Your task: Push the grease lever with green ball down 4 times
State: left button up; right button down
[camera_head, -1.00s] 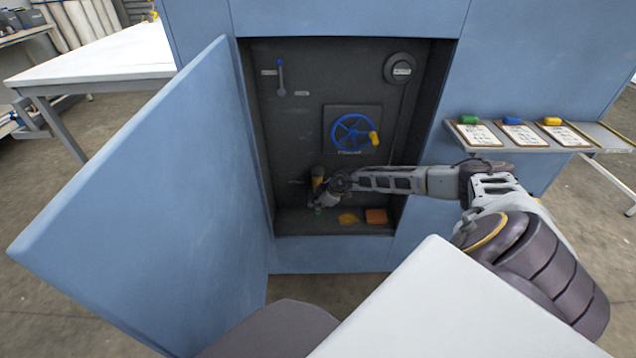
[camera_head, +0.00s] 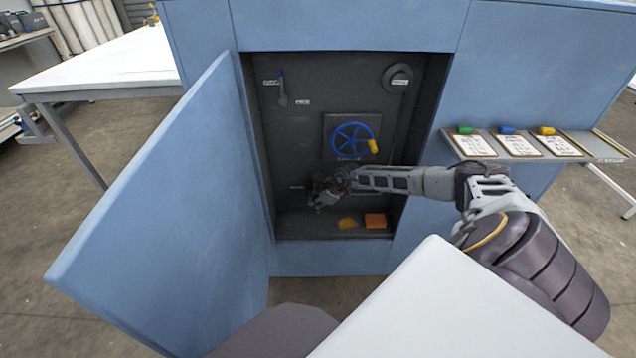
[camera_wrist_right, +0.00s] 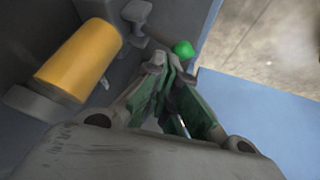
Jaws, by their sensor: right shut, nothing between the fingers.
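The green ball (camera_head: 318,210) of the grease lever shows low in the open cabinet's recess, just below my right gripper (camera_head: 320,198). In the right wrist view the green ball (camera_wrist_right: 184,49) lies just beyond the fingertips of the gripper (camera_wrist_right: 166,64), slightly to their right. The fingers are shut with nothing held; whether they touch the ball or lever is unclear. A yellow-orange cylinder (camera_wrist_right: 80,58) stands to the left of the fingers. My left gripper is not in view.
A blue handwheel (camera_head: 352,141) sits above my right forearm. An upper-left lever (camera_head: 282,88) and a round dial (camera_head: 397,78) are higher up. An orange block (camera_head: 375,220) lies on the recess floor. The open blue door (camera_head: 165,210) stands at the left.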

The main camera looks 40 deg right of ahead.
jog(key=shift+w+d+r+p, duration=0.1)
jog(key=shift+w+r+p, duration=0.05)
jog(key=shift+r+p, duration=0.4)
jog(key=shift+w+d+r+p, duration=0.2)
jog(key=shift+w+r+p, duration=0.05)
jog(key=shift+r+p, duration=0.55)
jog(key=shift+w+d+r+p, duration=0.15)
jog(key=shift+w+r+p, duration=0.05)
jog(key=shift+r+p, duration=0.55)
jog(key=shift+w+d+r+p, duration=0.2)
jog(key=shift+w+r+p, duration=0.05)
jog(key=shift+r+p, duration=0.55)
dwell(0.8)
